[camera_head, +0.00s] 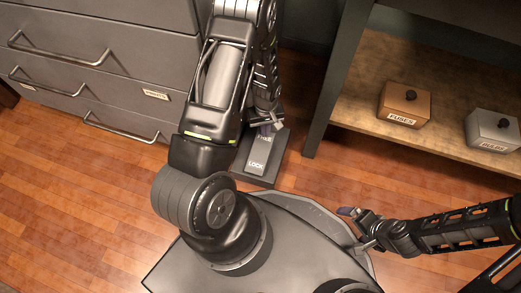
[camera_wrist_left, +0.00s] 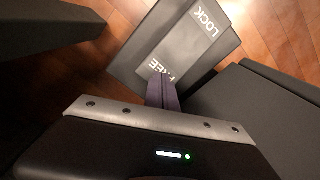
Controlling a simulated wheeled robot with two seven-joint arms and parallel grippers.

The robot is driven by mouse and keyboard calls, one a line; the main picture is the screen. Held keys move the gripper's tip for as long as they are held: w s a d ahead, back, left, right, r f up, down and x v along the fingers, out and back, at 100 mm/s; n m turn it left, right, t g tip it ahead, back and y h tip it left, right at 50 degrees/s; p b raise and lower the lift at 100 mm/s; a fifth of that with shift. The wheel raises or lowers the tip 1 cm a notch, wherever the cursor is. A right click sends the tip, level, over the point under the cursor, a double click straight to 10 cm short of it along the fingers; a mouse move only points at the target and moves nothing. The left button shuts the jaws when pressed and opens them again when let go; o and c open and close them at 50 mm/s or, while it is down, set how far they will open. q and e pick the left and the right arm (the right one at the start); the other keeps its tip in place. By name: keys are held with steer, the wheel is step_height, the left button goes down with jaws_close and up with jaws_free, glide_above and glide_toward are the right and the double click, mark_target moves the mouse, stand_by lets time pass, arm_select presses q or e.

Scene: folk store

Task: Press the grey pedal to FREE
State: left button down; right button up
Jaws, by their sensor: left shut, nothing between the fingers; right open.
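The grey pedal (camera_head: 257,163) sits on a dark base on the floor, between the drawer unit and the shelf. Its near end reads LOCK and its far end reads FREE. In the left wrist view the pedal (camera_wrist_left: 190,38) is at the top middle, with LOCK toward the upper right. My left gripper (camera_head: 272,128) is shut and empty, at the FREE end. In the left wrist view its fingertips (camera_wrist_left: 161,78) overlap the FREE lettering; I cannot tell whether they touch it. My right gripper (camera_head: 350,228) is open and empty, low over the right side of my base.
A drawer unit (camera_head: 120,60) with metal handles stands at the left. A wooden shelf (camera_head: 360,110) at the right holds a brown box (camera_head: 404,104) labelled FUSES and a grey box (camera_head: 492,130). The wooden floor (camera_head: 80,190) at the left is clear.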

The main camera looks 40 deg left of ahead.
arm_select(q)
steer(key=shift+f, duration=0.1)
stand_by(0.3)
steer(key=shift+f+b, duration=1.15)
steer(key=shift+f, duration=0.2)
steer(key=shift+r+p, duration=0.3)
steer(key=shift+r, duration=0.1)
step_height(320, 180, up, 8)
steer(key=p, duration=0.6)
steer(key=shift+r+p, duration=0.15)
steer(key=shift+p, duration=0.2)
